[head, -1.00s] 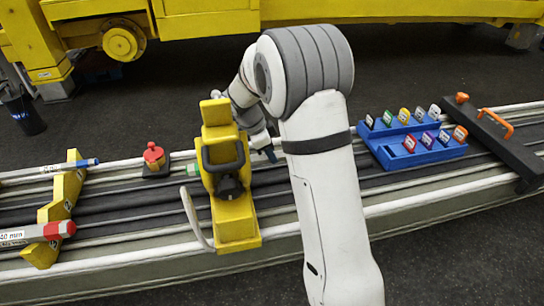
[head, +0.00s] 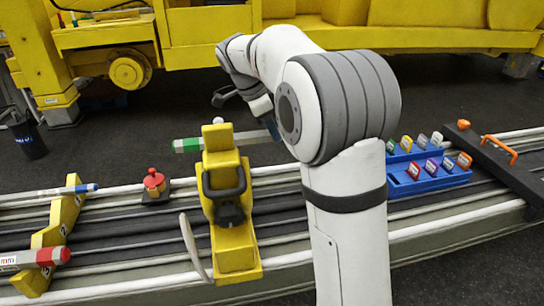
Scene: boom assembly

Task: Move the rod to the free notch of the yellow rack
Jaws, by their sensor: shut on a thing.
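A pale rod with a green end (head: 187,145) hangs level behind the yellow clamp-like stand, which hides part of it. My gripper (head: 271,128) is at the rod's right part, shut on it; my arm hides some of the grip. The yellow rack (head: 52,236) stands at the left on the rails. It bears a blue-tipped rod (head: 82,189) at its far end and a red-tipped rod (head: 45,257) at its near end. The stretch of rack between those two bears no rod. The held rod is apart from the rack, to its right.
The yellow stand (head: 235,252) with a black handle rises between rack and gripper. A red knob (head: 153,181) sits left of it. A blue tray (head: 432,181) of coloured tags and a dark crossbar with an orange handle (head: 499,149) are at right. A large yellow machine (head: 205,42) spans the back.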

